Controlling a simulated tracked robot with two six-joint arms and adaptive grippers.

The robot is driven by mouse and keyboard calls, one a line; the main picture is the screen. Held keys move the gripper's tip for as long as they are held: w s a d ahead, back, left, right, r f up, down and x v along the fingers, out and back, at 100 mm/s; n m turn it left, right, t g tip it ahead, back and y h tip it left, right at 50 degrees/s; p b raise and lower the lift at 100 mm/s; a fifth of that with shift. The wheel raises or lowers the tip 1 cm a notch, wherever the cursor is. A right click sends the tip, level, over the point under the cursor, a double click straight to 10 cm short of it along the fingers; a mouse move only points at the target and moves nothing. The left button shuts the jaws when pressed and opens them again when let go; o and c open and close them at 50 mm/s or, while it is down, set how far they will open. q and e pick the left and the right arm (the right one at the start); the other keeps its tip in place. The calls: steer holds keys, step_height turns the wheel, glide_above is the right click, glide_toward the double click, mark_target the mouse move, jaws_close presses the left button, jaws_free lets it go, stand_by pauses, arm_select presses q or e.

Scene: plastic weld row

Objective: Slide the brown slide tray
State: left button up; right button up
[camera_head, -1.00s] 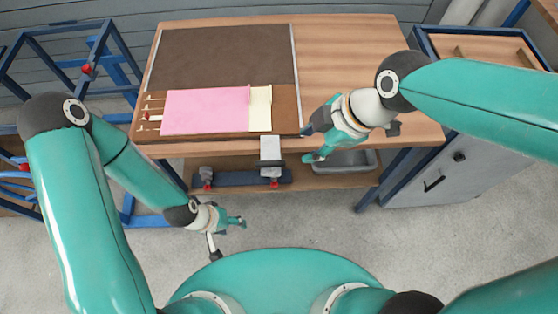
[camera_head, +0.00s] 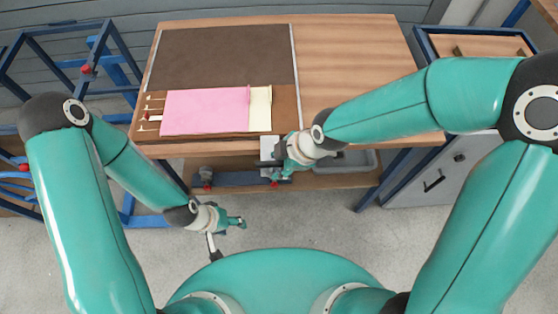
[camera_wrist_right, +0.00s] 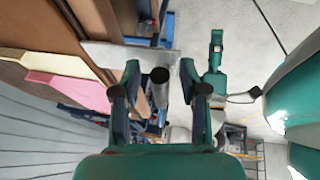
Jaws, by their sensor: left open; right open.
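The brown slide tray (camera_head: 287,112) lies at the front left of the wooden table, with a pink sheet (camera_head: 205,112) and a cream sheet (camera_head: 260,108) on it. A grey metal plate (camera_head: 267,147) hangs at its front edge. My right gripper (camera_head: 281,168) is at this plate and partly hides it. In the right wrist view, my right gripper (camera_wrist_right: 160,92) is open, with a dark round bar end (camera_wrist_right: 159,76) between its fingers; I cannot tell whether they touch it. My left gripper (camera_head: 238,222) is open and empty, low in front of the table.
A dark brown panel (camera_head: 222,58) lies behind the tray. The table's right part (camera_head: 350,60) is clear. Below are a shelf with a blue rail (camera_head: 235,179) and a grey bin (camera_head: 358,161). A blue frame stands at left, a grey cabinet (camera_head: 445,172) at right.

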jaws_close()
steer(key=shift+w, duration=0.1)
stand_by(0.4)
